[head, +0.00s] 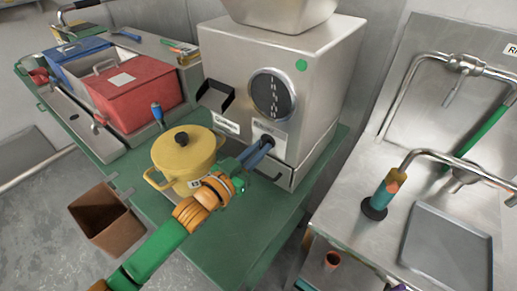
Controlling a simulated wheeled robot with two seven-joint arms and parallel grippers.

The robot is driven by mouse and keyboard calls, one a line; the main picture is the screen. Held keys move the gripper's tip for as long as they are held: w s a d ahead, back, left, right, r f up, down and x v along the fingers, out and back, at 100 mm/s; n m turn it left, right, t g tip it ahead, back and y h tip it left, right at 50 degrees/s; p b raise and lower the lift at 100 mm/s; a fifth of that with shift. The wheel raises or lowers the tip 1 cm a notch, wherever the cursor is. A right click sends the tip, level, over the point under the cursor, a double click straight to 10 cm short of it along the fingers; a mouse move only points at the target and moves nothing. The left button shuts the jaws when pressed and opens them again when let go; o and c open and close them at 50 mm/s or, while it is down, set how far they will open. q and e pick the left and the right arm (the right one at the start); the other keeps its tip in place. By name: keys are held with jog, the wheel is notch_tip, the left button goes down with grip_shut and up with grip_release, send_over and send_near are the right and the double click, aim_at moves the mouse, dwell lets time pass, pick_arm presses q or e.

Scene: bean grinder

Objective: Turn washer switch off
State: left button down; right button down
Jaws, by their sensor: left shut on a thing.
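A steel grinder (225,62) stands on the green table, with a round dark panel (272,95) and small labels on its front. My left arm reaches in from the bottom, past a yellow lidded pot (183,160). My left gripper (264,147) is at the grinder's lower front, shut on a small dark knob (267,140) beside the label; the fingers partly hide the knob. A steel sink-like station (345,205) with a bent pipe tap (430,56) stands on the right. I cannot make out which part is the washer switch. My right gripper is not in view.
A red box (130,85) and a blue box (78,58) stand at the left. A brown bin (103,215) is beside the table's left edge.

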pick_arm(q)
jog(key=shift+r, duration=0.1)
jog(key=c, duration=0.9)
grip_release()
jog(key=v, duration=0.7)
jog(key=shift+b, duration=0.35)
